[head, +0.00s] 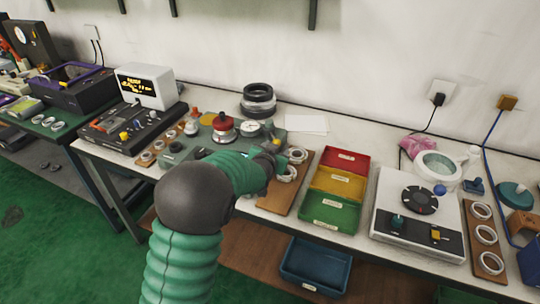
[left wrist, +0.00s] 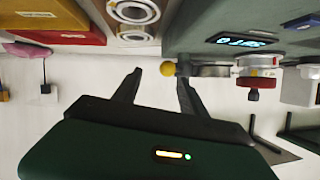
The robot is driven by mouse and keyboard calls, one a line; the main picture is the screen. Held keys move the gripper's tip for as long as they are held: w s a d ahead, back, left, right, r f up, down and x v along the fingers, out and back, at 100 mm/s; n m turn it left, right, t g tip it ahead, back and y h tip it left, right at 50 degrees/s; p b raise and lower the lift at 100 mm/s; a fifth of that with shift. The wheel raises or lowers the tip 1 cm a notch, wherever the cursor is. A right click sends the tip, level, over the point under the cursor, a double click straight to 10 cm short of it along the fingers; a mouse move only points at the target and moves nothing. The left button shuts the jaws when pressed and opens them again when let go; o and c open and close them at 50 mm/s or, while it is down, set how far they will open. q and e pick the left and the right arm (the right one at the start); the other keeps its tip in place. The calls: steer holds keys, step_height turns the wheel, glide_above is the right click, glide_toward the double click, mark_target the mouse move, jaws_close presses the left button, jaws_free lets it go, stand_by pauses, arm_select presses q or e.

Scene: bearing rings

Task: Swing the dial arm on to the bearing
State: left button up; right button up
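The green-grey gauge machine (head: 185,150) stands on the bench, with a round dial (head: 249,128) and a red-topped part (head: 222,127). My left arm covers much of it. In the left wrist view, a yellow ball knob (left wrist: 167,69) sits by a grey metal part (left wrist: 212,70). My left gripper (left wrist: 160,77) is open, its two fingers on either side of the yellow knob; contact cannot be told. In the head view the gripper (head: 271,154) is largely hidden by its own wrist. Bearing rings (head: 297,155) lie on a wooden board right of it. Any bearing on the machine is hidden.
Red (head: 362,160), yellow (head: 316,180) and green (head: 341,221) bins stand right of the board. A white device with a black dial (head: 403,239) is further right. Black rings (head: 258,96) are stacked behind the machine. A white display box (head: 151,85) stands left.

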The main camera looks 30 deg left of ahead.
arm_select(q)
steer(key=v, duration=1.1)
steer(key=shift+p, duration=0.3)
steer(key=shift+w+r, duration=0.1)
steer(key=shift+w, duration=0.05)
